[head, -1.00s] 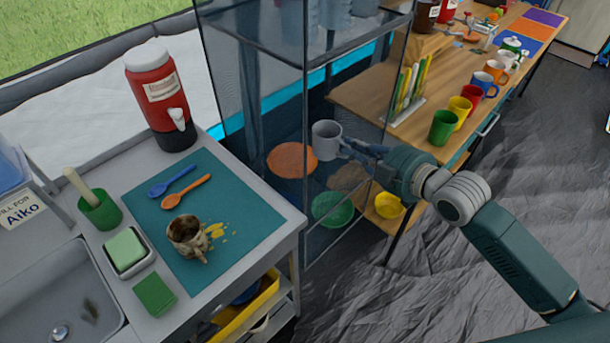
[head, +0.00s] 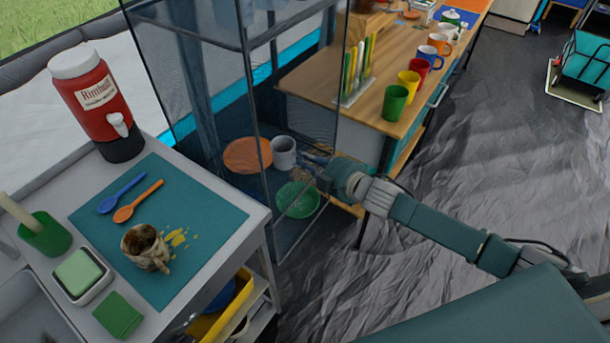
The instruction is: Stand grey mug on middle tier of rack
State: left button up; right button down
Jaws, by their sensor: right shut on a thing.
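The grey mug (head: 284,153) is at the rack, upright, beside an orange plate and above a green bowl. My right gripper (head: 308,160) is shut on it from the right side. The rack (head: 263,190) is a tall hanging frame with dark see-through mesh sides, and its upper shelf shows at the top of the view. The orange plate (head: 246,155) and the green bowl (head: 297,200) are seen in the rack. I cannot tell whether the mug's base touches a tier. My left gripper is not in view.
A counter (head: 240,200) at left holds a red drink jug (head: 95,100), two spoons and a stained mug (head: 144,246) on a teal mat. A wooden table (head: 310,85) behind the rack bears several coloured mugs.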

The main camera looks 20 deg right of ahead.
notch_tip(320, 180, down, 6)
jog(key=shift+f+b, duration=0.25)
jog(key=shift+b, duration=0.05)
jog(key=c, duration=1.8)
grip_release()
